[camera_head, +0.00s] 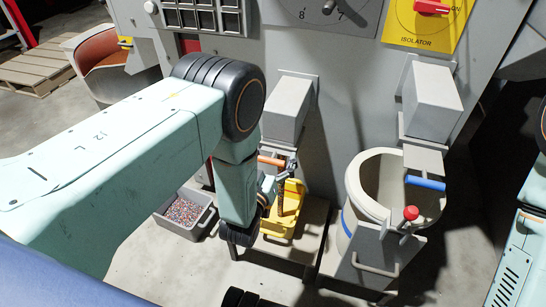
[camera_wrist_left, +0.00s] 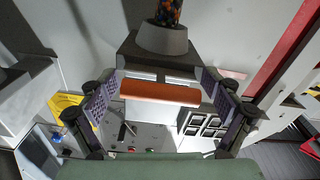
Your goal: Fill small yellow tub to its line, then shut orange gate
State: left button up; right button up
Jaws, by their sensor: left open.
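The orange gate's bar (camera_head: 271,161) sits under the left grey chute (camera_head: 288,108). In the left wrist view the orange bar (camera_wrist_left: 160,92) lies between the spread fingers of my left gripper (camera_wrist_left: 162,97), with gaps at both ends. My left gripper (camera_head: 281,178) is open in the head view, partly hidden by its own wrist. A column of dark, mixed-colour granules (camera_wrist_left: 168,12) shows at the spout mouth. Below the chute stands the small yellow tub (camera_head: 277,228), partly covered by my gripper. Its line and fill level cannot be made out.
A grey bin of granules (camera_head: 207,222) stands on the floor at left. A large pale tub (camera_head: 354,183) with a blue band stands right, under a second chute (camera_head: 432,100) with a blue bar (camera_head: 426,183). A red knob (camera_head: 410,212) rises before it.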

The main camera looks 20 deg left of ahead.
aim_at(270, 163)
pick_arm(q)
jog(key=shift+o, duration=0.5)
jog(key=s, duration=0.7)
jog(key=shift+s+a, duration=0.15)
jog(key=shift+s, duration=0.05)
